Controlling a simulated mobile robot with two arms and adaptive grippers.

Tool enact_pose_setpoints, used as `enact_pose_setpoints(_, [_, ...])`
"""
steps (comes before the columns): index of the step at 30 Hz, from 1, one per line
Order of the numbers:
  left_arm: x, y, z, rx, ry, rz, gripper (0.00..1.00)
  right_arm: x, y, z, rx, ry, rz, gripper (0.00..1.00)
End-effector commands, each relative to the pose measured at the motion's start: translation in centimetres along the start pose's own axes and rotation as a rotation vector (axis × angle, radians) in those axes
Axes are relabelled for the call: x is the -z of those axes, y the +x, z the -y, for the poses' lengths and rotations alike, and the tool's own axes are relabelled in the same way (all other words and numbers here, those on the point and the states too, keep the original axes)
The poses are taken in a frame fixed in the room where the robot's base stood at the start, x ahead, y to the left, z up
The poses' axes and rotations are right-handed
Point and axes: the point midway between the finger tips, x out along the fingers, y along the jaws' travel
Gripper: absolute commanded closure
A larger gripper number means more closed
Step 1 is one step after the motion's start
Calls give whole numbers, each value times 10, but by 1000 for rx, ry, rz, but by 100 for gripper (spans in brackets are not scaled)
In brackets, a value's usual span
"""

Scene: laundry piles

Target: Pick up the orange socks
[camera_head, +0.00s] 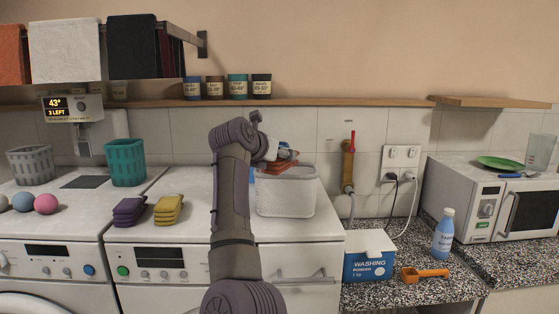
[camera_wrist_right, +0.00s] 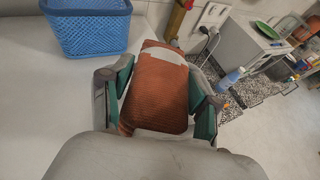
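The orange socks (camera_wrist_right: 156,92) are a folded, ribbed bundle with a pale band near the top. In the right wrist view they sit between the two green-padded fingers of my right gripper (camera_wrist_right: 160,100), which press against both sides. In the head view the socks (camera_head: 282,166) show as a small orange strip at my right gripper (camera_head: 285,158), above the back rim of a white basket (camera_head: 287,198) on the machine top. My right arm hides part of the area left of the basket. My left gripper is not in view.
Purple socks (camera_head: 129,211) and yellow socks (camera_head: 169,210) lie left of my arm. A blue basket (camera_wrist_right: 88,28) is in the wrist view. A teal basket (camera_head: 125,163) stands behind the socks. A washing powder box (camera_head: 369,258) and blue bottle (camera_head: 443,234) stand on the right counter.

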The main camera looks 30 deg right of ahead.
Motion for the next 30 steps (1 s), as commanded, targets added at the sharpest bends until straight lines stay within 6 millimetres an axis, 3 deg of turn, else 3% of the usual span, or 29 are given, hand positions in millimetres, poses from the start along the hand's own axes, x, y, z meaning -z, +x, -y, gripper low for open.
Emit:
enact_pose_setpoints(1, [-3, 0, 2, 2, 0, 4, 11, 0, 1, 0, 1, 0, -1, 54])
enact_pose_setpoints(5, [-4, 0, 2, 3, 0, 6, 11, 1, 1, 1, 2, -1, -3, 74])
enact_pose_setpoints(15, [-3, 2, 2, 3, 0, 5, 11, -1, 0, 0, 2, -1, -6, 74])
enact_pose_setpoints(23, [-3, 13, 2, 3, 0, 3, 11, -36, -14, 1, 0, 5, -1, 74])
enact_pose_setpoints(30, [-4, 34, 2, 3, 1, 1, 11, -68, -15, 54, 1, 10, 0, 74])
